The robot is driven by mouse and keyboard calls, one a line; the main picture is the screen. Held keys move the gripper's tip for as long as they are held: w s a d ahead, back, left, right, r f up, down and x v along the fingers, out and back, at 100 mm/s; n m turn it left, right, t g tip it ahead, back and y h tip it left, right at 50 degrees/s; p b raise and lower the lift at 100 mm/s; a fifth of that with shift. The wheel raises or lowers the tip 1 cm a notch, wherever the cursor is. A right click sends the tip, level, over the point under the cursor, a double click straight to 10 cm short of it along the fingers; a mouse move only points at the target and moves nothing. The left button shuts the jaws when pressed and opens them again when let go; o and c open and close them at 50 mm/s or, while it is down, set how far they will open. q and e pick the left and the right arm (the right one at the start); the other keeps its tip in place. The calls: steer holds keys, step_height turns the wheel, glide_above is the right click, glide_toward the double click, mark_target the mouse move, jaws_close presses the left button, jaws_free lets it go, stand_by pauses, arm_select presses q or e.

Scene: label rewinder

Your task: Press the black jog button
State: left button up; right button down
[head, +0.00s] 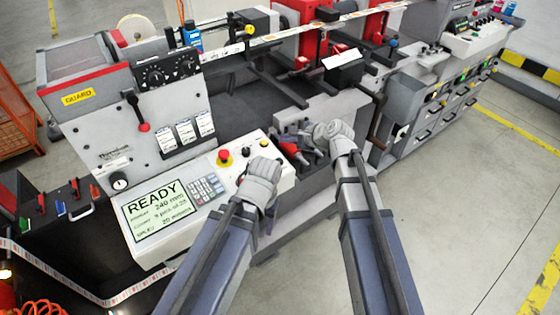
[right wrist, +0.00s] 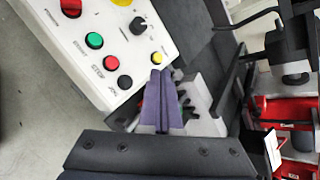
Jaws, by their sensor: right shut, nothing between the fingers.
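The black jog button (right wrist: 125,82) shows in the right wrist view on the white control panel (right wrist: 110,20), near its lower edge, beside the red stop button (right wrist: 111,63). In the head view my left gripper (head: 264,172) is over that part of the panel and hides the jog button. I cannot tell whether its fingers are open. My right gripper (head: 322,134) is to the right of the panel. Its purple fingers (right wrist: 160,92) are shut and empty in the right wrist view, with their tips to the right of the jog button and apart from it.
The panel also carries a green button (right wrist: 94,40), a black knob (right wrist: 138,25), a yellow button (right wrist: 157,58) and a red emergency stop (head: 224,157). A screen (head: 156,211) reading READY is at its left. Handled tools (head: 291,148) sit close to my right gripper.

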steer(key=shift+w+a+f+b, duration=0.15)
steer(key=shift+w+f+b, duration=0.05)
steer(key=shift+f+b, duration=1.25)
steer(key=shift+w+a+f+b, duration=0.1)
steer(key=shift+w+f+b, duration=0.05)
steer(key=shift+f+b, duration=1.2)
steer(key=shift+w+a+f+b, duration=0.15)
steer(key=shift+w+f+b, duration=0.05)
steer(key=shift+f+b, duration=1.25)
steer(key=shift+f, duration=0.15)
steer(key=shift+f, duration=0.3)
steer(key=shift+w+a+f+b, duration=0.1)
steer(key=shift+f+b, duration=0.35)
steer(key=shift+b, duration=0.3)
steer(key=shift+r, duration=0.15)
steer(key=shift+r+p, duration=0.8)
steer(key=shift+p, duration=0.15)
steer(key=r+p, duration=0.4)
steer(key=p, duration=0.1)
steer(key=shift+s+d+r, duration=0.3)
steer(key=shift+s+r, duration=0.1)
